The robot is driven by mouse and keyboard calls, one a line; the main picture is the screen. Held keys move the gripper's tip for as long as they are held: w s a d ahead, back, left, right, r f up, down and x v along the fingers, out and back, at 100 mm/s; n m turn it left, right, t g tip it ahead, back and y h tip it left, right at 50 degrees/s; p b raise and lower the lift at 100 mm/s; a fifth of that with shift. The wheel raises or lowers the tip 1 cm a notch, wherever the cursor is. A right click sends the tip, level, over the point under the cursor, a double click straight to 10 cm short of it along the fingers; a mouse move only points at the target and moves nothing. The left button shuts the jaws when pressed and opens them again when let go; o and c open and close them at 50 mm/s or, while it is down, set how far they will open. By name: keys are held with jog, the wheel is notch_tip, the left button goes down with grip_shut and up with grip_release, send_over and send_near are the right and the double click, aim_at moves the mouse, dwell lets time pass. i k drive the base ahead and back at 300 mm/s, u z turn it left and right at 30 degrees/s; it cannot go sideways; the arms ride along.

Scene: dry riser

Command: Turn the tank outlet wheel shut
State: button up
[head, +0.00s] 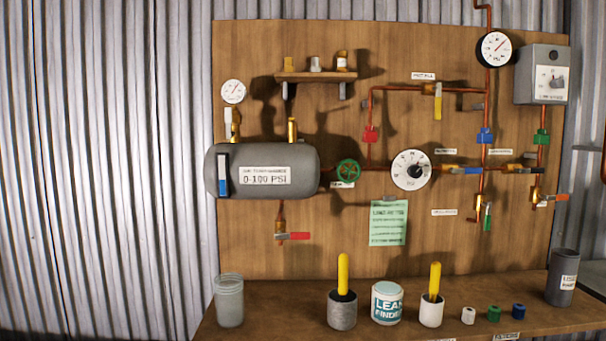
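The tank (262,172) is a grey horizontal cylinder on the wooden board, with a white label reading 0-100 PSI. A green hand wheel (349,172) sits on the pipe just right of the tank, with a small label below it. I cannot tell from this view whether the wheel is open or shut. A large round gauge (411,169) is further right on the same pipe. My gripper is not in view.
A bench (270,325) below holds a glass jar (229,302), cups with yellow-handled tools (343,290), a leak finder tub (387,303) and small coloured caps (494,314). A red-handled valve (292,236) hangs under the tank. A green note (388,223) is right of it.

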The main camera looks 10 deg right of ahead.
aim_at(347, 170)
jog(key=u, duration=0.95)
jog(key=k, duration=1.45)
jog(key=z, duration=0.95)
jog(key=i, duration=1.65)
jog(key=z, duration=0.1)
